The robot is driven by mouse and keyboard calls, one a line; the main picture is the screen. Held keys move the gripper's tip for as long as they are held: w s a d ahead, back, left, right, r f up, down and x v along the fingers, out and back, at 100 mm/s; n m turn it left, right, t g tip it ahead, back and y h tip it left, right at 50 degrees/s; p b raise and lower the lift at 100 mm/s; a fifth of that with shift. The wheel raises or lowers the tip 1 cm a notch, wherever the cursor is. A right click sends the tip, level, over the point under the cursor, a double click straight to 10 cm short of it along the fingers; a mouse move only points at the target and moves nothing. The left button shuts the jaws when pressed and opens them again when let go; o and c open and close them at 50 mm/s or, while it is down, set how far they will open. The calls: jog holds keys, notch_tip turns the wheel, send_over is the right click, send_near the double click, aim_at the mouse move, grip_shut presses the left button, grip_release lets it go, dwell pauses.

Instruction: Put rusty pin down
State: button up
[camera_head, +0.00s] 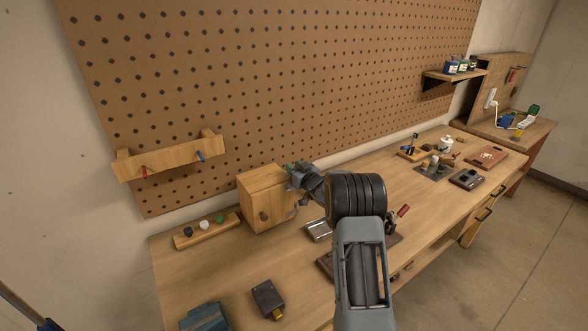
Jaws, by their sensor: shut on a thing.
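My gripper (302,182) is partly in view, past the black ribbed part of my arm, at the right side of a wooden box. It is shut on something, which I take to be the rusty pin. The pin itself is too small or too hidden to make out. The wooden box (259,201) stands on the workbench (225,268) against the pegboard and has a dark round knob on its front.
A silver tray (318,231) lies below my gripper. A wooden strip with several caps (207,230) is left of the box. A dark block (268,297) and a blue-grey item (204,318) lie in front. A red-handled tool (402,211) is right of my arm.

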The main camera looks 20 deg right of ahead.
jog(key=shift+f+b, duration=0.3)
jog(key=o, duration=1)
jog(key=shift+r, duration=0.1)
jog(key=shift+r+p, duration=0.1)
jog(key=shift+p, duration=0.25)
